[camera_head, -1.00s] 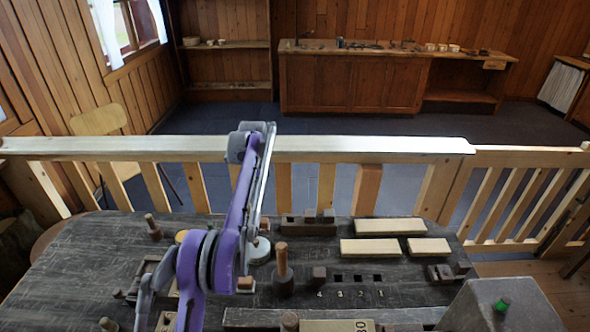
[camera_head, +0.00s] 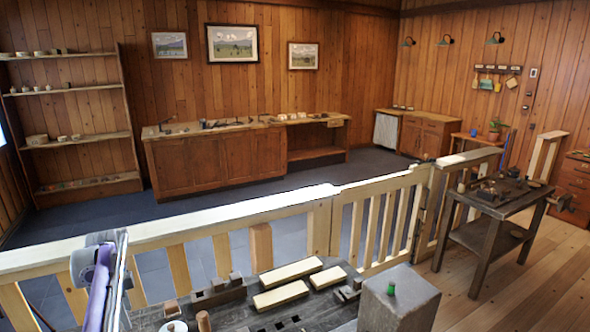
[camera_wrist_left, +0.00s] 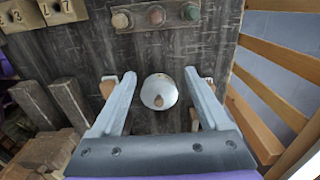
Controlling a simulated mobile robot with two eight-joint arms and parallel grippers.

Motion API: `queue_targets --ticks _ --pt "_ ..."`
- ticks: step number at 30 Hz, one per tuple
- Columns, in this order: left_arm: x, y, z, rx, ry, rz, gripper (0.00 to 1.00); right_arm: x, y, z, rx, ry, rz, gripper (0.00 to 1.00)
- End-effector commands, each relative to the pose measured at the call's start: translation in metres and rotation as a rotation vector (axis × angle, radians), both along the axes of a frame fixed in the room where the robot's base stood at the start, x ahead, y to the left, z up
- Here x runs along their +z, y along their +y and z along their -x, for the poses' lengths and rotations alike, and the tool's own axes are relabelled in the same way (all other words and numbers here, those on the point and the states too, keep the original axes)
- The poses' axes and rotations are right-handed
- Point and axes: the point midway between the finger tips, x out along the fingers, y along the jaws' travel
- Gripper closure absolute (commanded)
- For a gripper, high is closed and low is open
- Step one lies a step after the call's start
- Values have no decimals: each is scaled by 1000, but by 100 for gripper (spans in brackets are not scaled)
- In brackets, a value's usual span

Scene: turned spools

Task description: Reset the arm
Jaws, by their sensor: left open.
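My left arm (camera_head: 98,285), purple and grey, rises at the lower left of the head view, beside the dark workbench (camera_head: 335,310). Its jaws are below the frame there. In the left wrist view my left gripper (camera_wrist_left: 159,74) is open, with its two grey fingers apart. A pale round piece with a small brown centre (camera_wrist_left: 159,92) shows between the fingers, with nothing visibly gripped. I cannot tell how far below the fingers it is. My right gripper is not in view.
Pale blocks (camera_head: 281,296) lie on the bench near a grey box with a green knob (camera_head: 391,289). A wooden railing (camera_head: 290,205) runs behind the bench. A small dark table (camera_head: 500,200) stands at the right. Open wooden floor lies at lower right.

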Motion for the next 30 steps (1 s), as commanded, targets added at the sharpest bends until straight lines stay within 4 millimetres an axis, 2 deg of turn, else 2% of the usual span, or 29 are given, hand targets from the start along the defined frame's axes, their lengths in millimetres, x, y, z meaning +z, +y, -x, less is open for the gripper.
queue_targets --ticks 8,14,18,22,26,30 --pt "37 -62 15 154 -68 -24 21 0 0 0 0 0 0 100" --pt "60 -122 48 311 -142 -29 21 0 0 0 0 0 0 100" --pt "68 -168 86 440 -205 -15 21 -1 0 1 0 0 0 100" --pt "67 -206 128 561 -263 12 21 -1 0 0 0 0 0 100" --pt "56 -240 174 679 -318 53 21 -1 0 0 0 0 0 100" --pt "33 -270 227 806 -372 111 21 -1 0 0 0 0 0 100"
